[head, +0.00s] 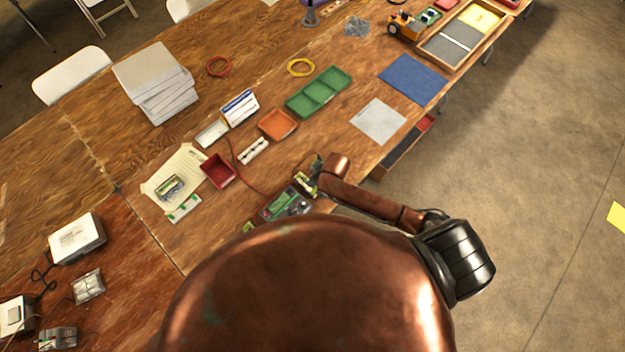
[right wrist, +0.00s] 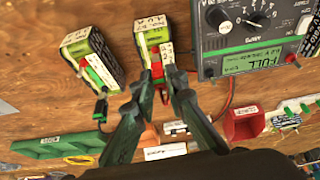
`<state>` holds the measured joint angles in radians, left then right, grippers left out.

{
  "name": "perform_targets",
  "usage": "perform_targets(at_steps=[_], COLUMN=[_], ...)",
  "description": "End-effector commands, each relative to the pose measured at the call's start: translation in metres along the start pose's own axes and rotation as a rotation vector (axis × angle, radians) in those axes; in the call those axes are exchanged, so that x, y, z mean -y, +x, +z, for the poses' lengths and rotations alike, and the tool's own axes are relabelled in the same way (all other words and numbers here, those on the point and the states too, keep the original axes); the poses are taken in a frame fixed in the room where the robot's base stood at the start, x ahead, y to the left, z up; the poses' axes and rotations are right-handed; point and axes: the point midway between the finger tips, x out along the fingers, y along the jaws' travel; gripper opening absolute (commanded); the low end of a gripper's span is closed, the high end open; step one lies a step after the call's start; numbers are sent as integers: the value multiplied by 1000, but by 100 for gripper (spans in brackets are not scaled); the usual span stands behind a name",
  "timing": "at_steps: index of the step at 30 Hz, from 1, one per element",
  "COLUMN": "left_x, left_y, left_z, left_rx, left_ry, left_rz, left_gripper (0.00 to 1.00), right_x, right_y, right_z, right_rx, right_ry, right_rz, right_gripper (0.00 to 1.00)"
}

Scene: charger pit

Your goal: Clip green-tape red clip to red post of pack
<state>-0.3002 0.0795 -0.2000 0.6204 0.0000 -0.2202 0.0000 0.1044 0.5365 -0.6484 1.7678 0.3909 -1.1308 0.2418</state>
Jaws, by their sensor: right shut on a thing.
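In the right wrist view my right gripper (right wrist: 166,76) is shut on a small red clip (right wrist: 157,70), mostly covered by the fingertips. The clip is at the near end of a battery pack (right wrist: 153,38) with a white label and a green side. I cannot tell whether the clip grips the pack's post or only touches it, and its green tape is not clear. A second labelled pack (right wrist: 88,52) stands to the left, with a green and black clip (right wrist: 101,88) by it. The charger (right wrist: 250,45), its green screen lit, is to the right. My left gripper is not in view.
In the head view the charger (head: 287,205) sits near the table's edge, partly behind my body. A red bin (head: 217,170), an orange tray (head: 277,124) and a green tray (head: 319,92) stand beyond it. A red wire (head: 247,178) crosses the wood.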

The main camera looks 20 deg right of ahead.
Motion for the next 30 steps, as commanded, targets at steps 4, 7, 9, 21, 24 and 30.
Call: perform_targets(at_steps=[4, 7, 9, 21, 24, 30], left_x=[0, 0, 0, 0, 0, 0], left_y=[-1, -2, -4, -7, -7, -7], left_z=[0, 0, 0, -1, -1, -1], left_rx=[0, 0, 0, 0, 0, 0], left_ry=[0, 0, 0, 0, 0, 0], left_rz=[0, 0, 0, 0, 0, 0], left_gripper=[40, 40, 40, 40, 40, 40], right_x=[0, 0, 0, 0, 0, 0], right_y=[0, 0, 0, 3, 3, 2], right_z=[0, 0, 0, 1, 1, 1], right_rx=[0, 0, -1, 0, 0, 0], right_ry=[0, 0, 0, 0, 0, 0], right_rz=[0, 0, 0, 0, 0, 0], right_gripper=[0, 0, 0, 0, 0, 0])
